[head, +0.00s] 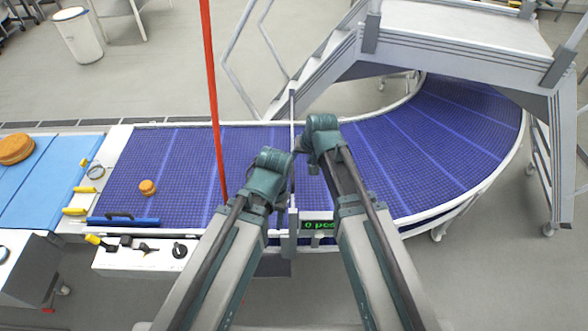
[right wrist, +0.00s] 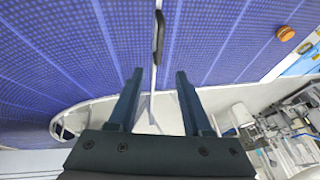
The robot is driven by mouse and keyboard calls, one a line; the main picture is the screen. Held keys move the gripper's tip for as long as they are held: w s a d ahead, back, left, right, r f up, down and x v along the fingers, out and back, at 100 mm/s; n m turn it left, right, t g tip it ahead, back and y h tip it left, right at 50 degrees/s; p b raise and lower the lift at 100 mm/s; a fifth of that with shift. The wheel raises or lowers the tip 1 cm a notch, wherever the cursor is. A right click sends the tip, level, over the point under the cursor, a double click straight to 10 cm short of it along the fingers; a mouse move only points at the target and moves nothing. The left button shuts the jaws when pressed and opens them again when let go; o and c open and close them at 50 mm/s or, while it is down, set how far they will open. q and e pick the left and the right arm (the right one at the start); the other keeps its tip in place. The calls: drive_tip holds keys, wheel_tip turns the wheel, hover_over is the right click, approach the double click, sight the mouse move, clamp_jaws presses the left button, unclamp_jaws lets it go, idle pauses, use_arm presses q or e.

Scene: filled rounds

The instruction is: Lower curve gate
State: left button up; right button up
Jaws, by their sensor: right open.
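A thin pale bar, seen almost edge-on, crosses the blue belt at the start of its curve; I take it for the curve gate (head: 292,112). It also shows in the right wrist view as a narrow white strip with a black handle (right wrist: 159,38). I cannot tell its height above the belt. My right gripper (right wrist: 158,82) is open and empty, with the strip between its fingers in that picture and the handle beyond the tips. In the head view my arms hide the gate's middle. My left arm ends left of the gate, its fingers not discernible.
A green-lit display (head: 318,225) sits at the belt's near edge. A tall red bar (head: 211,80) rises left of the gate. A brown round (head: 147,187) lies on the belt, near a blue bar (head: 140,221) with a black handle. Grey steps (head: 440,42) bridge the curve.

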sight(293, 172)
drive_tip(key=b+x, duration=1.2)
drive_tip(key=x, duration=0.2)
drive_tip(key=shift+d+b, duration=0.1)
drive_tip(key=shift+b, duration=0.2)
clamp_jaws()
idle(1.1)
